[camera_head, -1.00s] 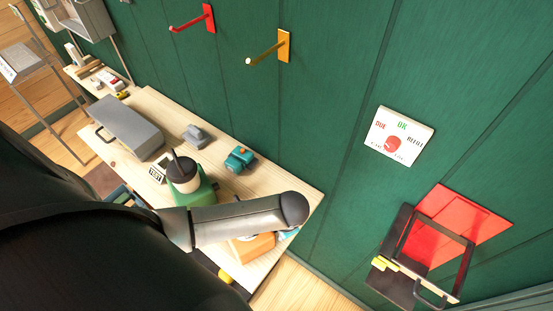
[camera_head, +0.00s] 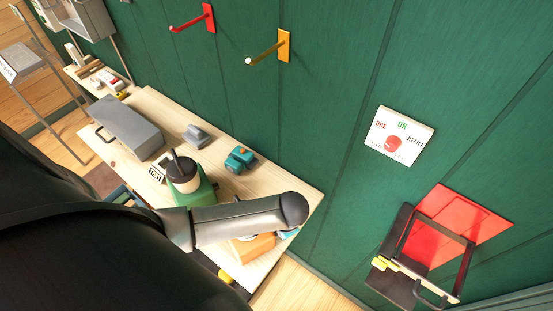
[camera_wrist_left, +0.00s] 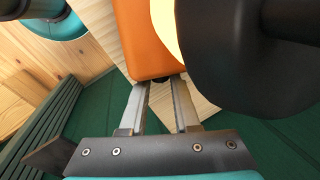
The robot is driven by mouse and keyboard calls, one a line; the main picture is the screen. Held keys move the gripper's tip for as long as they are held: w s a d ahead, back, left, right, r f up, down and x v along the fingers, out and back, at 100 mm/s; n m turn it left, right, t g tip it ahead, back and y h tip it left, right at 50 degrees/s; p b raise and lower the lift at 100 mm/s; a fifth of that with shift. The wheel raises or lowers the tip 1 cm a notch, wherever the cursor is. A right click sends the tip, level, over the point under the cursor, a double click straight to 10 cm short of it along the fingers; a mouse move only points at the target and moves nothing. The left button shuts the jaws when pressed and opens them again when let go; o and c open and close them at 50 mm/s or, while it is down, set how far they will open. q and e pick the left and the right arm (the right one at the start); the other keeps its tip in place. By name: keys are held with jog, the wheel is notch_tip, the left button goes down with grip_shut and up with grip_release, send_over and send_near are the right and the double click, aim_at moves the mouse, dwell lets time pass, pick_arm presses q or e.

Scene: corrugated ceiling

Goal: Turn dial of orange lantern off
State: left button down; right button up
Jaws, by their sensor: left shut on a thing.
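The orange lantern (camera_head: 253,248) stands near the front right end of the wooden workbench, partly hidden by my left arm in the head view. In the left wrist view, its orange body (camera_wrist_left: 145,40) is beside a pale glowing part (camera_wrist_left: 169,30) and a large black part (camera_wrist_left: 235,60). My left gripper (camera_wrist_left: 160,84) is at the lower end of the orange body. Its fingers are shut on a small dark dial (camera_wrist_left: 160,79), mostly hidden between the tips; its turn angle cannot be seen. My right gripper is not in view.
The workbench (camera_head: 222,130) also holds a grey toolbox (camera_head: 128,127), a green container (camera_head: 200,193), a teal object (camera_head: 240,158) and a small grey object (camera_head: 195,136). A green wall (camera_head: 330,90) with hooks stands behind. A red panel (camera_head: 470,220) is at right.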

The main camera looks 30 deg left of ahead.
pick_arm(q)
jog(key=shift+s+d, duration=0.1)
dwell(0.3)
jog(key=shift+d+t+y+p, duration=0.1)
jog(key=shift+t+y+p, duration=0.25)
jog(key=shift+y, duration=0.35)
jog(key=shift+s+d+f+t+y, duration=0.15)
jog(key=shift+t+y, duration=0.1)
jog(key=shift+y, duration=0.35)
jog(key=shift+d+f+t+y, duration=0.2)
jog(key=shift+t+y, duration=0.2)
jog(key=shift+y, duration=0.4)
jog(key=shift+f+t+y+b, duration=0.15)
jog(key=shift+t+y+b, duration=0.15)
jog(key=shift+y+b, duration=0.15)
jog(key=t+y+b, duration=0.1)
jog(key=y+b, duration=0.1)
jog(key=f+t+y+b, duration=0.1)
jog(key=y+b, duration=0.1)
jog(key=b, duration=0.1)
jog(key=shift+s+d+b, duration=0.1)
jog(key=shift+d+b, duration=0.05)
jog(key=shift+b, duration=0.15)
jog(key=shift+r+t+y+b, duration=0.1)
jog(key=shift+t+y+b, duration=0.4)
jog(key=shift+y+b, duration=0.55)
